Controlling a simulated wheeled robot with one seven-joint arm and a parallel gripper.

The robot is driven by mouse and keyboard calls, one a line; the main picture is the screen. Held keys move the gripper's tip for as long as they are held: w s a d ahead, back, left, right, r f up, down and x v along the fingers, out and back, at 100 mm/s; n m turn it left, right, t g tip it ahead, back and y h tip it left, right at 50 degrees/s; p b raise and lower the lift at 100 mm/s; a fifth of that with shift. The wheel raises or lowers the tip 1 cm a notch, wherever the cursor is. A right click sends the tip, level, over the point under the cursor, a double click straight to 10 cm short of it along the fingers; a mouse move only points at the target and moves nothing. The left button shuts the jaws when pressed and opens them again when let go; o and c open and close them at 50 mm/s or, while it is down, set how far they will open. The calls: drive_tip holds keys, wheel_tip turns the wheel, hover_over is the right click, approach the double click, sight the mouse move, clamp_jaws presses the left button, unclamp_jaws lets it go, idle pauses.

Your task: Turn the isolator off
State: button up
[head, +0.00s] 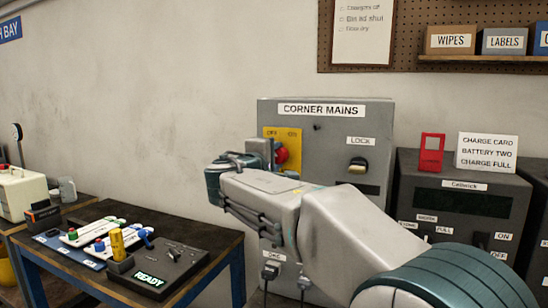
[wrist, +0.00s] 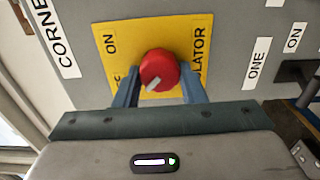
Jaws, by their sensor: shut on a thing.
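The isolator is a yellow plate (head: 292,135) with a red round knob (head: 281,155) on the front of the grey CORNER MAINS box (head: 375,120). In the wrist view the red knob (wrist: 158,68) sits between the two blue fingers of my gripper (wrist: 160,82), which is shut on it. A pale mark on the knob points down and slightly left there, towards a label mostly hidden by a finger. The ON label (wrist: 110,43) is clear, up and left of the knob. In the head view, my gripper (head: 262,156) reaches the knob from the left, covering part of the plate.
A LOCK switch (head: 358,165) is right of the isolator. A bench (head: 195,232) with a READY panel (head: 160,270) is at lower left.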

drive_tip(key=o, duration=1)
drive_tip(key=shift+s+a, duration=0.1)
drive_tip(key=b+v, duration=0.1)
drive_tip(key=v, duration=1.2)
drive_tip(key=shift+s, duration=0.35)
